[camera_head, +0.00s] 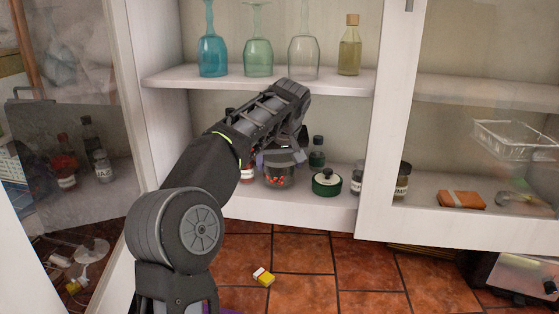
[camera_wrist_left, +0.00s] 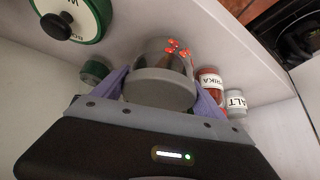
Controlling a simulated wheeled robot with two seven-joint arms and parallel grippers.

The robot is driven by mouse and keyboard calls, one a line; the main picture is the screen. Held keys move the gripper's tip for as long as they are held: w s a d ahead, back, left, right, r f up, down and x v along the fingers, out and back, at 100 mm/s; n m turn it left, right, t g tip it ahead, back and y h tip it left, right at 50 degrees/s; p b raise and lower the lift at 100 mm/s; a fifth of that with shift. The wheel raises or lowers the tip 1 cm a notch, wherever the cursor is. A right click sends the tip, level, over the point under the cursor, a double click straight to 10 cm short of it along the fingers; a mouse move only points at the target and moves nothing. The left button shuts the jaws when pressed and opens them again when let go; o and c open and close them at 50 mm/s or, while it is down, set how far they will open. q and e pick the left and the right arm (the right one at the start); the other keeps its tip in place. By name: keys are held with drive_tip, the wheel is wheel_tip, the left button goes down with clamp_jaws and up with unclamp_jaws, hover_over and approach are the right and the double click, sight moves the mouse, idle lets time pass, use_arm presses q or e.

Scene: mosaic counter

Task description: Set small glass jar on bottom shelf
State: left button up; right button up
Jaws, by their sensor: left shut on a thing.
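The small glass jar (camera_head: 279,174) is clear with small red pieces in its lower part. It is inside the cabinet at the bottom shelf (camera_head: 330,204), and it also shows in the left wrist view (camera_wrist_left: 160,86) with a grey band or lid towards me. My left gripper (camera_head: 281,158) is shut on the jar, with purple fingers on either side of it (camera_wrist_left: 162,88). The jar looks upright. Its base is at or just above the shelf; I cannot tell whether it touches.
A green-rimmed container with a black knob (camera_head: 327,182) stands right of the jar, and a dark green bottle (camera_head: 317,152) behind. A paprika jar (camera_wrist_left: 209,84) and a salt jar (camera_wrist_left: 235,103) stand close by.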

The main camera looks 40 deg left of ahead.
use_arm(q)
drive_tip(key=shift+f, duration=0.1)
drive_tip(key=o, duration=1.4)
drive_tip(key=shift+r, duration=0.2)
drive_tip(key=b+v, duration=0.1)
drive_tip(key=v, duration=0.6)
drive_tip(key=shift+s+r, duration=0.1)
drive_tip(key=shift+r, duration=0.05)
